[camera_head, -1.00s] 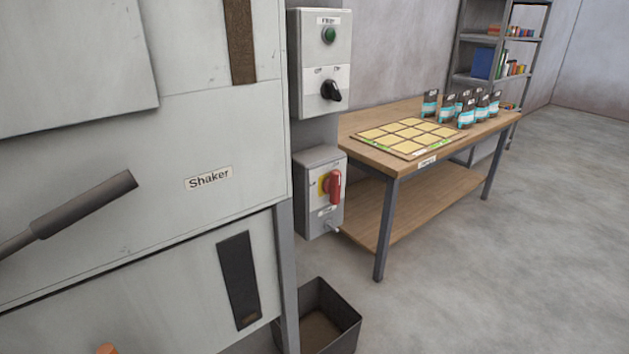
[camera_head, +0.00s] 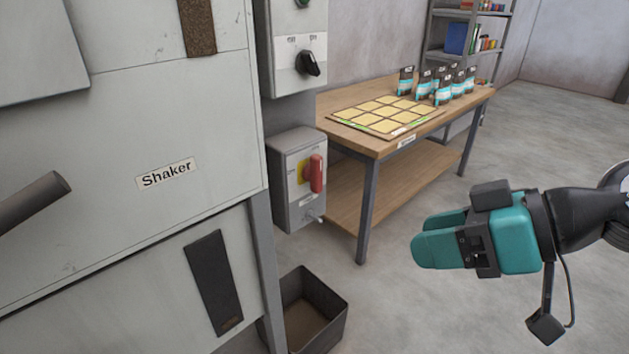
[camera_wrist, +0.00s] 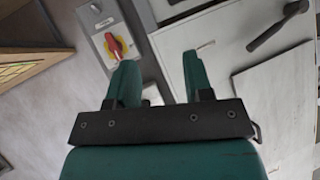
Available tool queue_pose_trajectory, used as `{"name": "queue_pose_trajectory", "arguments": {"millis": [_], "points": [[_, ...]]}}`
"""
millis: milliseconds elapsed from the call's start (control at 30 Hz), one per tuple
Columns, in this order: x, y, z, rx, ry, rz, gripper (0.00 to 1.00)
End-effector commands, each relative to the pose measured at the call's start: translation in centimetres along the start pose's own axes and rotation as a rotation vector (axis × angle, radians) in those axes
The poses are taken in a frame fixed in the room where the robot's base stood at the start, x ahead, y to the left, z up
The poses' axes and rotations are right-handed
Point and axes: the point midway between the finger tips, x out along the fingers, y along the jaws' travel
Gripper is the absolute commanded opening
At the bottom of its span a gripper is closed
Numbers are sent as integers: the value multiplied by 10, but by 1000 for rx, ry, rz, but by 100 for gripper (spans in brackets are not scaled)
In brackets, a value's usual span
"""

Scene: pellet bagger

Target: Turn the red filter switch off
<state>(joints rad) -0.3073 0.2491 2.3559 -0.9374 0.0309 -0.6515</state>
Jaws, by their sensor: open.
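The red filter switch (camera_head: 316,174) is a red handle on a yellow plate, on the front of a small grey box (camera_head: 292,205). The handle stands roughly upright in the head view. In the wrist view the red switch (camera_wrist: 115,45) shows at the upper left, just beyond the left fingertip. My gripper (camera_head: 425,235) is teal, to the right of the box and apart from it, pointing left. In the wrist view its two fingers (camera_wrist: 158,75) are apart with nothing between them.
A grey shaker cabinet (camera_head: 100,130) fills the left. A black rotary switch (camera_head: 309,64) sits on the box above. A dark open bin (camera_head: 335,315) stands on the floor below. A wooden table (camera_head: 380,150) with pouches (camera_head: 441,90) stands behind. Floor at right is clear.

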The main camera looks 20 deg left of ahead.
Motion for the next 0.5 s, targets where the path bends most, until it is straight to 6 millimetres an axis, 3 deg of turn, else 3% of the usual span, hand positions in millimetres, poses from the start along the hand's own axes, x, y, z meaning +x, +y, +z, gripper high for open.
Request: {"name": "queue_pose_trajectory", "arguments": {"millis": [33, 200, 333, 500], "points": [[25, 16, -1, -44, 99, -15, 47], [70, 63, -15, -160, 407, 70, 47], [86, 94, -10, -181, 532, 179, 47], [94, 114, -4, -184, 589, 264, 47]]}}
